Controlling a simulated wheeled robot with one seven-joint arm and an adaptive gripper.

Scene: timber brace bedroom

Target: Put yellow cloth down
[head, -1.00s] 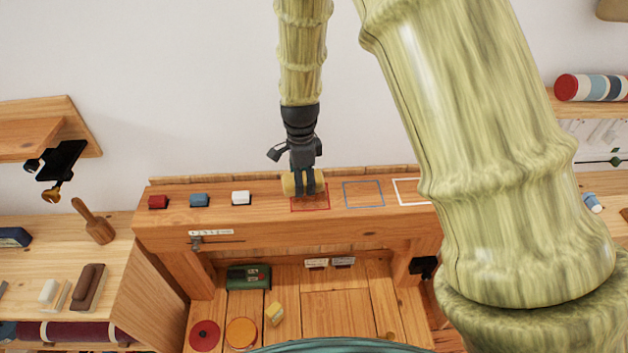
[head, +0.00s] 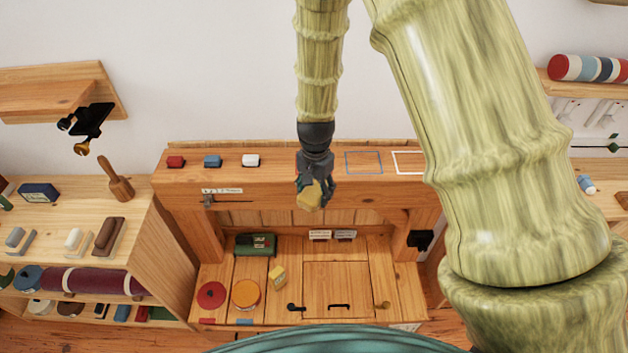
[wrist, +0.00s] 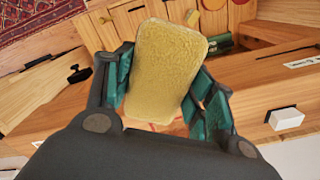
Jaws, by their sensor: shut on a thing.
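My gripper (head: 315,187) is shut on the yellow cloth (head: 311,197), a small padded yellow block. It holds the cloth in front of the wooden beam shelf (head: 265,190), above the lower wooden surface. In the wrist view the yellow cloth (wrist: 165,70) sits between the two teal-padded fingers and sticks out past them. A second, smaller yellow piece (head: 277,275) lies on the lower wooden surface, right of an orange disc (head: 245,293).
Red (head: 176,162), blue (head: 212,161) and white (head: 251,160) blocks stand on the beam. Blue (head: 364,163) and white (head: 410,163) outlines are empty. A green box (head: 255,244) and a red disc (head: 211,295) are below. The lower hatch (head: 337,282) is clear.

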